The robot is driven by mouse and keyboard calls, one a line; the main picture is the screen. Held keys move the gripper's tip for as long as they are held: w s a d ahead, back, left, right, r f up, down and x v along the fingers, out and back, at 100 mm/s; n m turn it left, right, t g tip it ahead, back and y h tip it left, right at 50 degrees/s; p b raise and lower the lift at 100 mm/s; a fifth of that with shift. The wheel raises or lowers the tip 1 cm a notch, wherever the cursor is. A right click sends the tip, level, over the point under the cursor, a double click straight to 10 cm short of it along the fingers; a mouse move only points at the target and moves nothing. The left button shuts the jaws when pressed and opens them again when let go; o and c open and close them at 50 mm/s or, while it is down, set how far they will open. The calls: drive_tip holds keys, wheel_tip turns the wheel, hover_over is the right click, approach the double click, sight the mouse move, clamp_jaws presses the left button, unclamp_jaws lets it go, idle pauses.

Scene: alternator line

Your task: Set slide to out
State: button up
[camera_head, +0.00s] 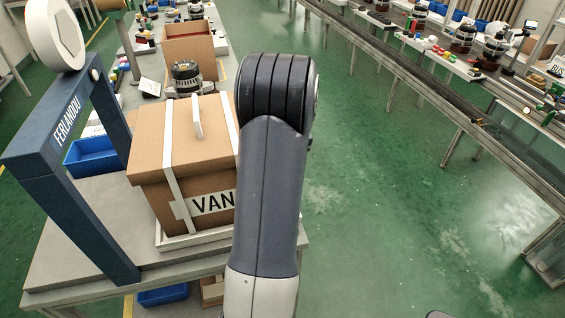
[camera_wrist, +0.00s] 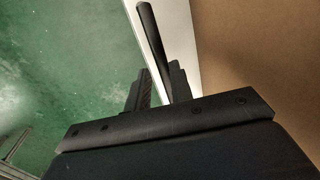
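No part marked as a slide can be told for sure. A shallow white tray (camera_head: 181,243) lies under the taped cardboard box labelled VAN (camera_head: 174,205) on the grey bench. My arm hides the box's right side and whatever is there, and my gripper is hidden in the head view. In the wrist view, my gripper (camera_wrist: 158,88) has two dark fingers side by side. A long dark bar (camera_wrist: 150,34) runs up from between or beside them, close to a white edge (camera_wrist: 184,38) and a brown cardboard face (camera_wrist: 250,50). Whether the fingers hold the bar is unclear.
A blue frame marked FERLANDU (camera_head: 60,200) with a round white head (camera_head: 55,35) stands left of the box. A blue bin (camera_head: 93,155) and an alternator (camera_head: 186,78) are behind. Open green floor (camera_head: 390,220) lies right, before a long conveyor line (camera_head: 430,90).

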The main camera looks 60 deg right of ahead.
drive_tip(key=shift+o, duration=1.4)
wheel_tip(320, 180, up, 11)
drive_tip(key=s+d+b, duration=0.1)
drive_tip(key=shift+s+d+f, duration=0.15)
drive_tip(key=shift+s+d, duration=0.05)
drive_tip(key=shift+s, duration=0.1)
drive_tip(key=shift+f, duration=0.15)
drive_tip(key=f, duration=0.3)
drive_tip(key=w+a+f, duration=0.1)
drive_tip(key=f, duration=0.3)
drive_tip(key=f+p, duration=0.1)
drive_tip(key=f, duration=0.2)
drive_tip(key=shift+w+a+f, duration=0.2)
drive_tip(key=shift+w+a, duration=0.05)
drive_tip(key=shift+w, duration=0.1)
drive_tip(key=shift+w+a, duration=0.5)
drive_tip(key=shift+w, duration=0.1)
